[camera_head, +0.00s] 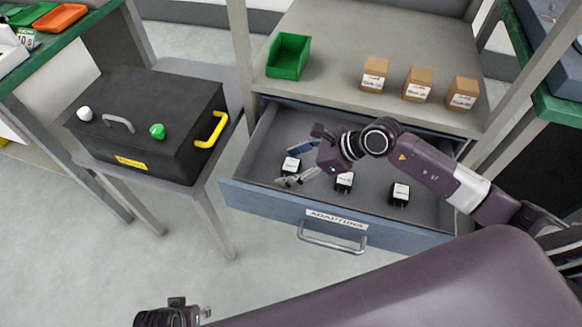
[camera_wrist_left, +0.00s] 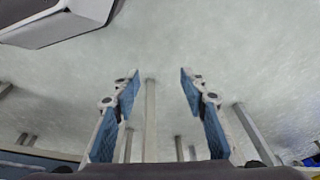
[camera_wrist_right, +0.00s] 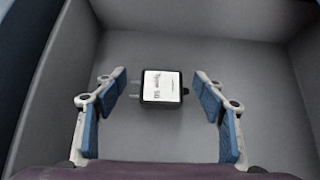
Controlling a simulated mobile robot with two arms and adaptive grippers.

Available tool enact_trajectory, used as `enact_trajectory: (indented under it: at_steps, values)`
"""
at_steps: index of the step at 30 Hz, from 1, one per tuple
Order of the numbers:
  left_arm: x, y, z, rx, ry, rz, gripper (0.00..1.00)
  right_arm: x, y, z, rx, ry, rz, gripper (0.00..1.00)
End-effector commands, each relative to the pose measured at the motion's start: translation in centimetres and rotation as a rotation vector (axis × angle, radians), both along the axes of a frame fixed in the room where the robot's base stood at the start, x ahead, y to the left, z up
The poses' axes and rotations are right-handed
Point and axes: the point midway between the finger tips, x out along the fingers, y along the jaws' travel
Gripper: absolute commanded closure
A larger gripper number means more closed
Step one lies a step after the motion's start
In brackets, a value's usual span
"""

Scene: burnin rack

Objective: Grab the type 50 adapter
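The open drawer (camera_head: 336,218), labelled for adaptors, holds three black adapters with white labels: a left one (camera_head: 291,166), a middle one (camera_head: 344,182) and a right one (camera_head: 400,194). My right gripper (camera_head: 297,164) is open over the left adapter. In the right wrist view that adapter (camera_wrist_right: 162,87) lies between the open fingers (camera_wrist_right: 160,82), with gaps on both sides and its prongs towards the left finger. Its sideways label appears to read Type 50. My left gripper (camera_wrist_left: 160,80) is open and empty above the floor, away from the drawer.
A green bin (camera_head: 289,57) and three small cardboard boxes, one of them at the left (camera_head: 374,74), stand on the shelf above the drawer. A black case (camera_head: 150,125) with a yellow handle sits on a side table at the left. The drawer walls surround my right gripper.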

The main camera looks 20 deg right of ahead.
Motion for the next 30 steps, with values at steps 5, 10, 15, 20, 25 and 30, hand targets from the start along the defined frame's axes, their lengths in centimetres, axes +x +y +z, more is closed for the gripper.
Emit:
enact_trajectory:
  at_steps: [5,10,15,20,25,30]
  values:
    - [0.0,0.0,-0.1,0.0,0.001,0.0,0.6,0.0,0.0,0.0,0.0,0.0,0.0,0.58]
    - [0.0,0.0,-0.1,0.0,0.0,0.0,0.6,0.0,0.0,0.0,0.001,-0.001,0.0,0.73]
    - [0.0,0.0,0.0,0.0,0.0,0.0,0.6,0.0,0.0,0.1,0.001,-0.001,0.0,0.73]
    - [0.0,0.0,0.0,-0.001,-0.005,0.0,0.6,0.1,0.0,0.8,0.0,-0.002,0.0,0.73]
    - [-0.6,0.3,-1.6,0.003,0.012,0.0,0.6,0.1,0.0,3.0,0.0,-0.004,0.001,0.73]
    - [-1.4,0.3,-3.5,0.004,0.024,-0.003,0.6,0.2,-0.1,7.3,-0.001,-0.009,0.0,0.73]
